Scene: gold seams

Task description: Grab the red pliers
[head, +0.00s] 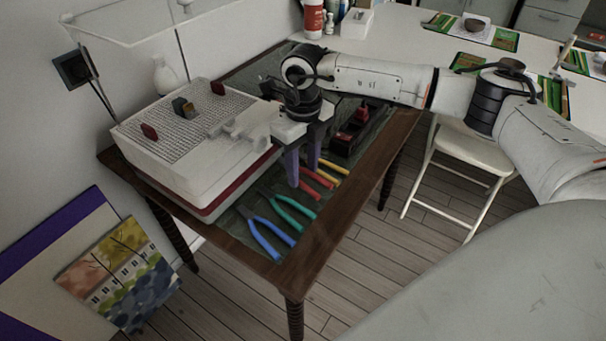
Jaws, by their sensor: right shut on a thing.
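The red pliers (320,180) lie on the dark inset top of the wooden table, with their red handles pointing toward the front right edge. My right gripper (303,173) points down at them with its two purple fingers around their head end, shut on them. The fingers hide the head of the pliers, and I cannot tell any lift off the table. My left gripper is not in view.
Teal pliers (292,210) and blue pliers (270,237) lie in front of the red ones, yellow pliers (334,167) just behind. A white box (190,175) stands close on the left. A dark red-and-black object (349,142) lies behind. A white folding chair (465,152) stands right.

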